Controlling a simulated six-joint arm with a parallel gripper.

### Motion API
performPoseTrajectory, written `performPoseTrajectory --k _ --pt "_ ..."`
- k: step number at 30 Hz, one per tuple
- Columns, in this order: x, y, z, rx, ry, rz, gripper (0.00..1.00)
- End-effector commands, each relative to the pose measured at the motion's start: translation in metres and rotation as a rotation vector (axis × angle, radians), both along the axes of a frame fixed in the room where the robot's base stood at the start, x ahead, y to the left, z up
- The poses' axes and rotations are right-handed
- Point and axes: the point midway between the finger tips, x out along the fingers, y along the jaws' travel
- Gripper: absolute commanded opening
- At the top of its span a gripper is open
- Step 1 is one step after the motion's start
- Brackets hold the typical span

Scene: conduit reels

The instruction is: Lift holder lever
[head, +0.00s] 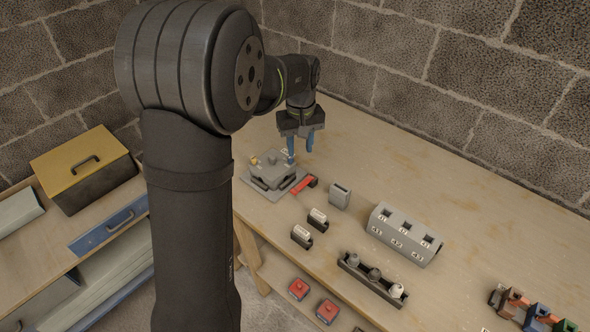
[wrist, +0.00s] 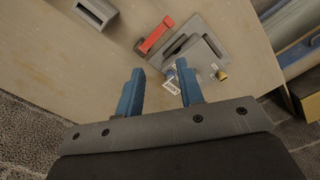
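The holder (head: 272,170) is a grey block on a flat grey plate near the table's left end. A red lever (head: 304,185) lies low at its right side in the head view. In the wrist view the red lever (wrist: 155,34) and the grey holder (wrist: 200,48) are beyond the fingertips, with a small white label and a brass-coloured knob on the holder. My gripper (head: 301,146) has two blue fingers and is above the table near the holder's back right side. In the wrist view my gripper (wrist: 159,76) is open, with nothing visible between its fingers. It appears apart from the lever.
A small grey slotted block (head: 340,195) stands right of the lever. Two small black-and-white parts (head: 310,228), a grey multi-slot box (head: 404,234) and a black rack (head: 372,279) stand farther right and forward. A brick wall (head: 400,65) bounds the back. The table's back middle is clear.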

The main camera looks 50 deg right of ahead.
Motion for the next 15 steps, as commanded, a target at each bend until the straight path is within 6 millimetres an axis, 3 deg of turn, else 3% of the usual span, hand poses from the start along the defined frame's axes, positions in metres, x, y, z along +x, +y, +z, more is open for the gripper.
performPoseTrajectory --k 9,15 --pt "0.0 0.017 -0.043 0.002 0.001 -0.639 0.35" --pt "-0.001 0.024 -0.06 0.001 0.001 -0.923 0.35"
